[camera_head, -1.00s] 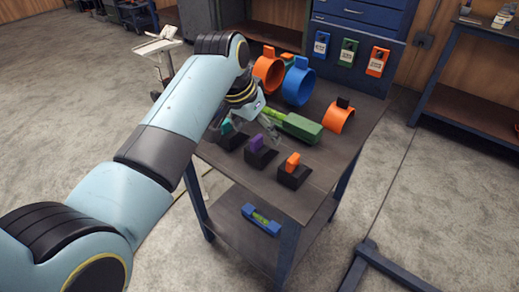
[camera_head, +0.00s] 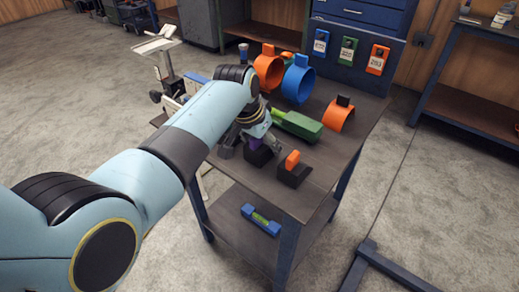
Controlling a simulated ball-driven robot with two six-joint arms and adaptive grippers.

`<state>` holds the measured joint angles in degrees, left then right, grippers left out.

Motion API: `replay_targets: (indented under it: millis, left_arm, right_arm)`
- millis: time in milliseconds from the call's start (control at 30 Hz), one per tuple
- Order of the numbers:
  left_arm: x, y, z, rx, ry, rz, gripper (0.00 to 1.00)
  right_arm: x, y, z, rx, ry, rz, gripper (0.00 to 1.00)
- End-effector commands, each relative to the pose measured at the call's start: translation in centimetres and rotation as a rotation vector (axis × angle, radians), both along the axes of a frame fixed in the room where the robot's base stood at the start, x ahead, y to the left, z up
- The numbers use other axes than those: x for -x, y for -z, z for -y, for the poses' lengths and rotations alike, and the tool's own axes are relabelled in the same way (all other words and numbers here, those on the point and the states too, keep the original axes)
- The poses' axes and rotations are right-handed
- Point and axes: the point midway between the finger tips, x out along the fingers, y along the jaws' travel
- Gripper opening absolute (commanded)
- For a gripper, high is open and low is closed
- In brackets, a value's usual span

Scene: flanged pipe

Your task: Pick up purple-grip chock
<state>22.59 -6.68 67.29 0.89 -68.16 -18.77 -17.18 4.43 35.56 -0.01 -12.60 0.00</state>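The purple-grip chock (camera_head: 259,157) stands on the cart top near its front left edge. It has a dark wedge base, and its purple grip is partly hidden by my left gripper. My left gripper (camera_head: 252,140) is right over the purple grip, pointing down. Its fingers are small and partly covered by the wrist, so I cannot tell whether they are open or shut on the grip. My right gripper is not in view.
An orange-grip chock (camera_head: 292,172) stands just right of the purple one. A green block (camera_head: 297,125) lies behind. Orange (camera_head: 268,72) and blue (camera_head: 298,84) rings stand farther back, with an orange half-ring (camera_head: 340,117) at right. A blue level (camera_head: 261,219) lies on the lower shelf.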

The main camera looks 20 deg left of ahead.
Motion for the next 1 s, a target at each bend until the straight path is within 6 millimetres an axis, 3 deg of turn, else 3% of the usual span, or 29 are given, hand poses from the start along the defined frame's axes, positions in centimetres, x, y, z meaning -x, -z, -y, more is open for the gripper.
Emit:
replay_targets:
  millis: [67, 367, 667, 1000]
  left_arm:
    - [0.0, 0.0, 0.0, 0.0, 0.0, 0.0, 0.51]
    - [0.0, 0.0, 0.0, 0.0, 0.0, 0.0, 0.12]
    - [-0.1, -0.7, 0.0, 0.0, 0.0, 0.003, 0.11]
    - [-0.1, -7.4, 0.0, 0.001, 0.0, 0.005, 0.11]
  right_arm:
    - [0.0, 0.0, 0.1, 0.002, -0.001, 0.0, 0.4]
    - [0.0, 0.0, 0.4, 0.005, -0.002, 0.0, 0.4]
    - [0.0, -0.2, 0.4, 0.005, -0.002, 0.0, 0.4]
    - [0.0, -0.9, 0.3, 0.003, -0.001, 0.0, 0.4]
